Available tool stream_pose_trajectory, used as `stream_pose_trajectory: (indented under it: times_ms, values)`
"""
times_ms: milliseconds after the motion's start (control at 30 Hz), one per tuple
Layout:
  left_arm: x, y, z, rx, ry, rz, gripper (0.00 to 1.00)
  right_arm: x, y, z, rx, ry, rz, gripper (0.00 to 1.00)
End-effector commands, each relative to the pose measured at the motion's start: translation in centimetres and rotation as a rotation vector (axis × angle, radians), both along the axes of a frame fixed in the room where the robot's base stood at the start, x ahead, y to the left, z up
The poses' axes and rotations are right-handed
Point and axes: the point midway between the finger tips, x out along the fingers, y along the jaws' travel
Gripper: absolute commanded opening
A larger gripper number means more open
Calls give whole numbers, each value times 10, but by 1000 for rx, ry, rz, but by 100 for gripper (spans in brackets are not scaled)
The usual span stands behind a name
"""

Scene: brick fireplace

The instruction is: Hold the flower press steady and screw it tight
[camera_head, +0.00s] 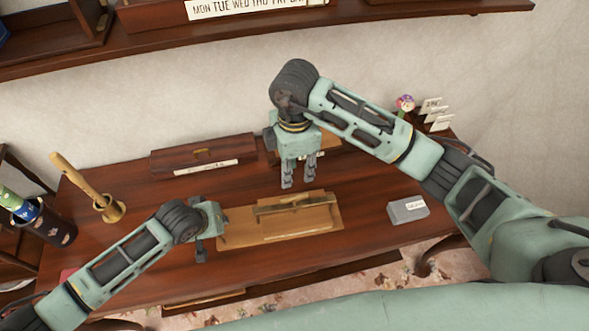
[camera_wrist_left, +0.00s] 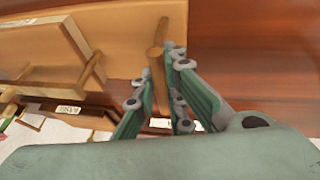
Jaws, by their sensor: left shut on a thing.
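The flower press (camera_head: 265,232) is a light wooden board on the desk, with a raised darker bar (camera_head: 295,204) across its top. My left gripper (camera_head: 216,222) is at the press's left end. In the left wrist view its fingers (camera_wrist_left: 158,68) are closed around a wooden rod (camera_wrist_left: 157,38) at the edge of the press board (camera_wrist_left: 115,38). My right gripper (camera_head: 298,184) points down above the back of the press, its two fingers apart with nothing between them. Its height above the press is hard to judge.
The brown desk (camera_head: 150,255) is clear in front of the press. A long wooden box (camera_head: 203,155) lies behind. A mortar with pestle (camera_head: 108,210) stands left, a grey block (camera_head: 408,209) right. Small cards (camera_head: 436,114) and a flower (camera_head: 404,103) stand at the back right. A shelf (camera_head: 130,45) hangs above.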

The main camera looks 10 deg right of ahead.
Motion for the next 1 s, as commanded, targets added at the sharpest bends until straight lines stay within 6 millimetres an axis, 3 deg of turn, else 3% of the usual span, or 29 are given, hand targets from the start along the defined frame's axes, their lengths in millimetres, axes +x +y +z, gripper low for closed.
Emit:
stream_pose_trajectory:
  times_ms: [167, 200, 433, 767, 1000]
  values:
    - [-3, 0, -3, 3, 6, -3, 0, 0, 0, 0, 0, 0, 0, 28]
    - [-3, 0, -3, 3, 6, -3, 12, 0, 0, 0, 0, 0, 0, 28]
    - [-1, 0, -1, 1, 3, -1, 32, 0, 0, 0, 0, 0, 0, 28]
    - [-1, 0, 1, 0, 1, 0, 32, 0, 0, 0, 0, 0, 1, 28]
    - [-12, 7, 28, -1, 0, -1, 32, 0, 0, 0, 0, 0, 1, 28]
